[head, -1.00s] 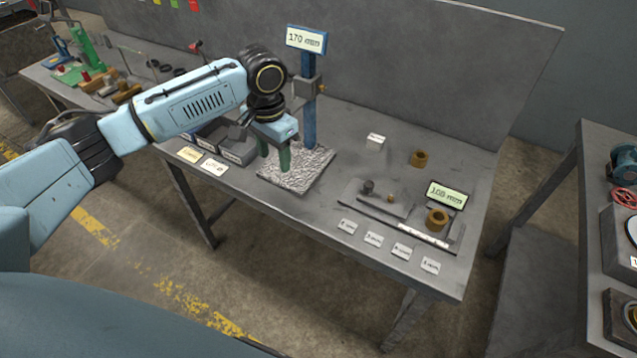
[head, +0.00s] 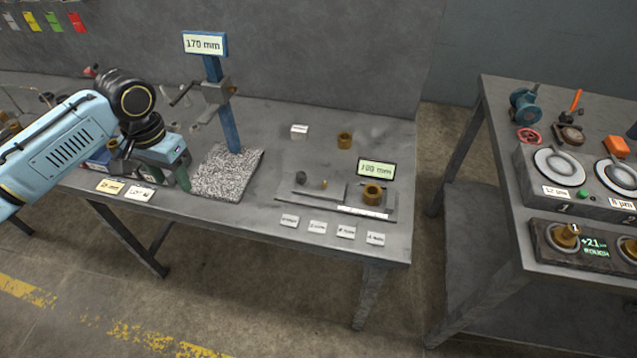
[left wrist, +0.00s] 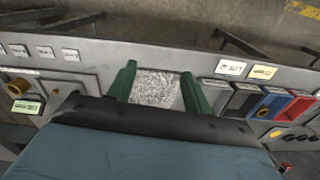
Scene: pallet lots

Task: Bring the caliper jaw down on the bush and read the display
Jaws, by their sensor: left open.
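A height gauge with a blue column (head: 222,110), a grey slider and a sign reading 170 mm stands on a speckled granite plate (head: 228,175). A brass bush (head: 372,194) sits on a low grey fixture at the right of the bench, beside a green display (head: 376,169) whose figure looks like 100 or 180 mm. A second brass bush (head: 344,141) stands behind. My left gripper (head: 155,178) is open and empty, its green fingers at the granite plate's left edge. In the left wrist view, the plate (left wrist: 158,90) shows between the open fingers (left wrist: 159,72). My right gripper is out of view.
Several small labels (head: 317,227) lie along the bench's front edge. Coloured bins (left wrist: 270,103) stand beside the granite plate in the left wrist view. A second bench (head: 500,205) with gauges stands at the right, across a floor gap.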

